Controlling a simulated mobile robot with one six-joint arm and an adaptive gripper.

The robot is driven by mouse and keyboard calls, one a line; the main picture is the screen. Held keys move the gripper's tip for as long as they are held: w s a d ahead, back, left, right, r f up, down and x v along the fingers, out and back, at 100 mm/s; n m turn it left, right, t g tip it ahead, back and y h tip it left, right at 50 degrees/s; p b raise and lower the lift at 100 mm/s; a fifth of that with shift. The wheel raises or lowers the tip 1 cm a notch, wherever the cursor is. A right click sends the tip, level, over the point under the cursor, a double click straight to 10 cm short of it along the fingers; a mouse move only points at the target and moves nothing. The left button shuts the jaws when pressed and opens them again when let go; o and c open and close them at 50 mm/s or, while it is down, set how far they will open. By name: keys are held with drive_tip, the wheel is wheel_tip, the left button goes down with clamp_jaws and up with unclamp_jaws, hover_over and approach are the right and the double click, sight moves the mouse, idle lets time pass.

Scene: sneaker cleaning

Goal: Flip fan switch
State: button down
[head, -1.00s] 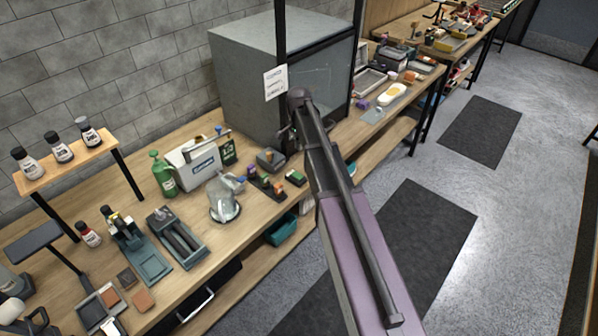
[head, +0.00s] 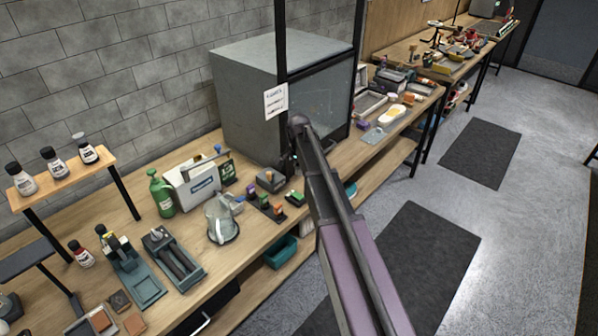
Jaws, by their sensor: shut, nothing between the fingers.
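A large grey cabinet (head: 250,105) with a dark glass front stands on the workbench against the wall. A small dark grey box (head: 270,181) sits on the bench in front of its left side; I cannot tell whether it carries the fan switch. No fan switch can be clearly made out. My arm reaches up from the bottom of the head view and bends in front of the cabinet. My gripper (head: 288,163) shows only as a small dark shape below the bend, near the cabinet's front lower edge. It is shut and empty, and largely hidden by the arm.
A paper label (head: 275,101) hangs by a black post at the cabinet's front. A green bottle (head: 161,194), a white bin (head: 192,187), a clear jar (head: 221,220) and small coloured blocks crowd the bench. Dark mats (head: 480,153) lie on the open floor to the right.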

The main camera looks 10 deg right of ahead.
sight(296, 195)
drive_tip(key=shift+f+b, duration=5.2)
drive_tip(key=shift+f, duration=0.3)
drive_tip(key=shift+s+f, duration=0.1)
drive_tip(key=shift+f, duration=0.05)
drive_tip(key=shift+s+d+f+b, duration=0.1)
drive_tip(key=shift+f+b, duration=0.05)
drive_tip(key=shift+b, duration=0.15)
drive_tip(key=shift+w, duration=0.2)
drive_tip(key=shift+w+a+r+p, duration=0.4)
drive_tip(key=shift+w+a, duration=0.05)
drive_tip(key=shift+w, duration=0.05)
drive_tip(key=shift+r, duration=0.15)
